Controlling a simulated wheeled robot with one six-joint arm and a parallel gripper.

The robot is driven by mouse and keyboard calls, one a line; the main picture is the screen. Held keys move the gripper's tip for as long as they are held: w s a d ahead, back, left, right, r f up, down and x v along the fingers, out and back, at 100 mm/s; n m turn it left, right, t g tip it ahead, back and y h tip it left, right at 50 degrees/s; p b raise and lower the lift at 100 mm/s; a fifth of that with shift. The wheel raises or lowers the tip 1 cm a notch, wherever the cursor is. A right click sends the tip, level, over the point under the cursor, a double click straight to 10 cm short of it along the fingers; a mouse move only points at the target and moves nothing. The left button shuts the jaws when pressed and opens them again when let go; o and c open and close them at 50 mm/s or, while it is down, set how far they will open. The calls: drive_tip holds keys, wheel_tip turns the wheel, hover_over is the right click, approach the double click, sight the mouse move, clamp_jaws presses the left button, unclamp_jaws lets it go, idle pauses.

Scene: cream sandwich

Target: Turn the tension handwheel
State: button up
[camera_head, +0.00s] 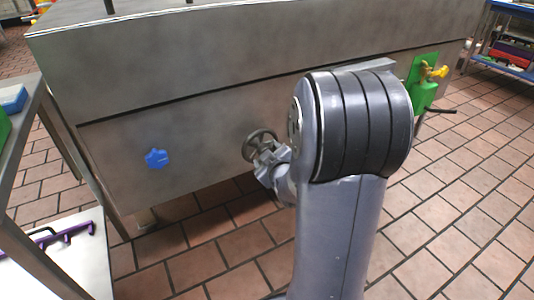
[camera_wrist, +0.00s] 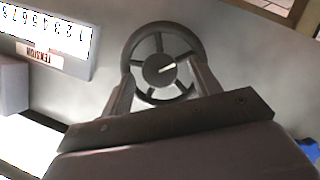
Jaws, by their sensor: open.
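The tension handwheel (camera_wrist: 185,36) is a dark round wheel with spokes and a hub carrying a white pointer mark. In the head view the handwheel (camera_head: 252,139) is on the front of the steel machine, partly hidden by my gripper (camera_head: 266,162). In the wrist view my gripper (camera_wrist: 162,72) is open, with one finger on each side of the wheel's lower part. The fingertips look close to the rim, but I cannot tell whether they touch it. A white scale plate (camera_wrist: 52,38) with numbers and a TENSION label (camera_wrist: 42,56) shows upside down to the left.
A blue knob (camera_head: 157,158) is on the same steel panel (camera_head: 210,125), left of the wheel. A green box with a yellow valve (camera_head: 424,82) is at the right. A table with a purple rack (camera_head: 62,238) stands at the left. Tiled floor is open at the right.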

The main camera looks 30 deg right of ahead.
drive_tip(key=p+v, duration=0.2)
drive_tip(key=v, duration=0.7)
drive_tip(key=shift+s+r+p, duration=0.2)
drive_tip(key=shift+s+p, duration=0.1)
drive_tip(key=shift+p, duration=0.1)
drive_tip(key=shift+w, duration=0.15)
drive_tip(key=b+x, duration=0.3)
drive_tip(key=x, duration=0.7)
drive_tip(key=shift+w, duration=0.3)
drive_tip(key=shift+s+f, duration=0.1)
drive_tip(key=shift+f, duration=0.15)
